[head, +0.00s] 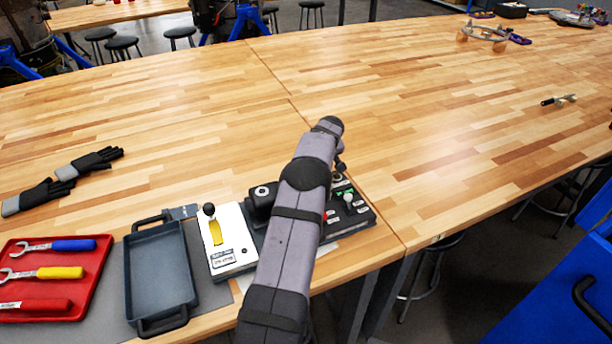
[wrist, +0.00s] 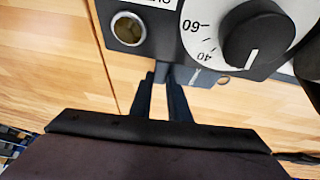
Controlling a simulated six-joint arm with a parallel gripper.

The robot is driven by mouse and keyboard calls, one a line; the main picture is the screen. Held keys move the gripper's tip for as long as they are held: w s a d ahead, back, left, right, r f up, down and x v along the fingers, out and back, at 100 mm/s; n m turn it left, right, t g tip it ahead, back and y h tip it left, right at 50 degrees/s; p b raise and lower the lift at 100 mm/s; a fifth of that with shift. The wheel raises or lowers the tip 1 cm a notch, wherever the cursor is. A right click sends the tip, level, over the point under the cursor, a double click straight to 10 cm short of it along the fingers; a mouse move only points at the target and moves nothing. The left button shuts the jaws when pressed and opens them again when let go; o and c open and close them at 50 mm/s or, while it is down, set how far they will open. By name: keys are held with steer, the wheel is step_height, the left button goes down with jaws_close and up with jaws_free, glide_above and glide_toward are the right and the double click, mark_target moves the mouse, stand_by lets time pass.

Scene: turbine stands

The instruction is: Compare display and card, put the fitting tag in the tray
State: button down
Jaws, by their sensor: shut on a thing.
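The slate-blue tray (head: 143,285) lies at the lower left with black handles at both ends; it looks empty. My gripper is hidden behind my arm in the head view. In the wrist view my gripper (wrist: 165,78) shows two dark fingers close together, just below the edge of a black panel (wrist: 175,40) with a white dial and black knob (wrist: 255,40). A white box (head: 232,258) with a black ball lever, a yellow strip and a printed label stands right of the tray. No display, card or tag is clearly readable.
A black control box (head: 352,215) with switches and labels sits partly behind my arm, near the table's front edge. A red tray (head: 92,292) with wrenches lies at the far left. Gloves (head: 70,178) lie behind it. The tabletop beyond is mostly clear.

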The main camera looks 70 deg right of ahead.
steer(key=shift+r+p, duration=1.65)
steer(key=shift+r, duration=1.7)
steer(key=shift+d, duration=0.1)
